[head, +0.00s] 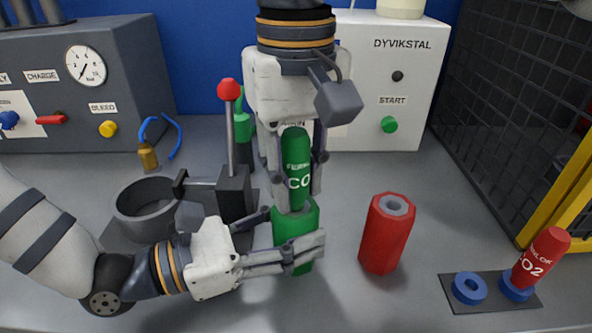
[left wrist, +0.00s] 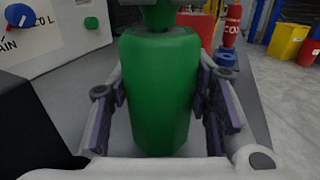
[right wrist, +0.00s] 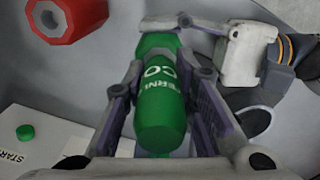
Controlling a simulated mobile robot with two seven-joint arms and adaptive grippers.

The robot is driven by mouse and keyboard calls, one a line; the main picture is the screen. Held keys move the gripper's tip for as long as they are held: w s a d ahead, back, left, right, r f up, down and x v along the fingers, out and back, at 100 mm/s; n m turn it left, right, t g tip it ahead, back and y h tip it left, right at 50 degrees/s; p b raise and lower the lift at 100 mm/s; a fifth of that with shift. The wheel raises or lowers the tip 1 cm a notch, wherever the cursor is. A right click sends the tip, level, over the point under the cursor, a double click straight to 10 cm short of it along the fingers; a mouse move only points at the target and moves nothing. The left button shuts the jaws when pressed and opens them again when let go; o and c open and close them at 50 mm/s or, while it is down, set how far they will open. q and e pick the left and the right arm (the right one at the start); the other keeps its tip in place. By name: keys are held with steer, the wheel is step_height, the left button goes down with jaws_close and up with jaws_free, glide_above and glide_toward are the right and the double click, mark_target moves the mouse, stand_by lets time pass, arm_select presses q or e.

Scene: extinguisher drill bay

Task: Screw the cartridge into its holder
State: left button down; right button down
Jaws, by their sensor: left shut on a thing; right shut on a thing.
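The green CO2 cartridge (head: 297,160) stands upright, neck down, over the green holder (head: 296,228). Its lower end meets the holder's top; how deep the thread sits is hidden. My right gripper (head: 297,190) comes from above and is shut on the cartridge, which also shows in the right wrist view (right wrist: 160,118). My left gripper (head: 298,252) comes from the left and is shut around the holder, which fills the middle of the left wrist view (left wrist: 162,95). The holder also shows in the right wrist view (right wrist: 160,42).
A red holder (head: 387,235) stands just right. A red cartridge (head: 541,258) stands in a blue ring at far right, beside an empty blue ring (head: 469,288). A grey cup-like fixture (head: 146,205) and red-knobbed lever (head: 230,92) stand left. Black mesh (head: 520,120) borders the right.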

steer(key=m, duration=1)
steer(key=shift+a, duration=0.1)
steer(key=m, duration=0.7)
steer(key=shift+m, duration=0.3)
steer(key=m, duration=0.7)
steer(key=shift+w+m, duration=0.1)
steer(key=shift+m, duration=0.2)
steer(key=m, duration=0.3)
steer(key=shift+m, duration=0.3)
steer(key=m, duration=1.1)
steer(key=shift+m, duration=0.3)
steer(key=m, duration=1.1)
steer(key=shift+f+m, duration=0.1)
steer(key=shift+m, duration=0.3)
steer(key=c, duration=1.2)
jaws_free()
